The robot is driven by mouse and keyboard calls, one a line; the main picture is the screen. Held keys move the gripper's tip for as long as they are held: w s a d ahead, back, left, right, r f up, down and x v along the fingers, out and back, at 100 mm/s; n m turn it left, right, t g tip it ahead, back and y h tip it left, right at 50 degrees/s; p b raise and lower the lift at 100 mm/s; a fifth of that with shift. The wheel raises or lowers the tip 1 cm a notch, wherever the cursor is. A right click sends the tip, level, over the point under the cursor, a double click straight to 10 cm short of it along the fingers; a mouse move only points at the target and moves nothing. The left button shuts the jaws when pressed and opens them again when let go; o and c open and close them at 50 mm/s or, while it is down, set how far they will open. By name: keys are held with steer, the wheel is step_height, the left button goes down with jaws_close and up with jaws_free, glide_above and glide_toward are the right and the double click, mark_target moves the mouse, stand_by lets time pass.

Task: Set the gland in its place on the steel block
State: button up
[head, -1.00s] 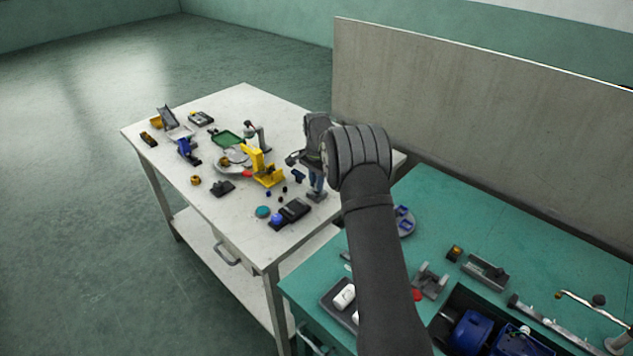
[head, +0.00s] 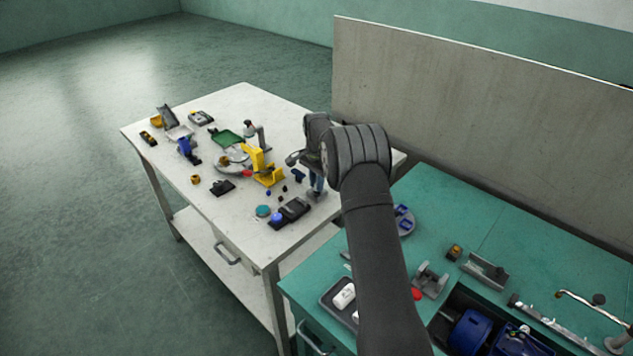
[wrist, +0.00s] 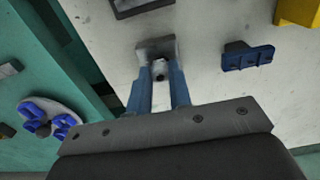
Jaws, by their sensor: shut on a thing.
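My gripper (wrist: 159,75) has blue fingers pointing down over the white table, seen also in the head view (head: 317,182). It is shut on a small grey piece with a dark middle, which I take to be the gland (wrist: 158,66). A grey block, which looks like the steel block (wrist: 153,45), is right at the fingertips in the wrist view. It shows under the gripper in the head view (head: 314,196). The fingers hide part of both. I cannot tell whether the gland touches the block or sits in it.
A blue part (wrist: 248,57) and a yellow stand (head: 268,177) are close by on the white table (head: 240,265). A black box (head: 292,211) lies in front of the block. The green bench (head: 450,210) and a grey panel (head: 480,120) stand to the right.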

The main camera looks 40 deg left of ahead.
steer(key=o, duration=0.9)
steer(key=shift+r, duration=0.2)
steer(key=shift+r, duration=2.85)
steer(key=shift+f, duration=0.1)
steer(key=shift+f, duration=2.95)
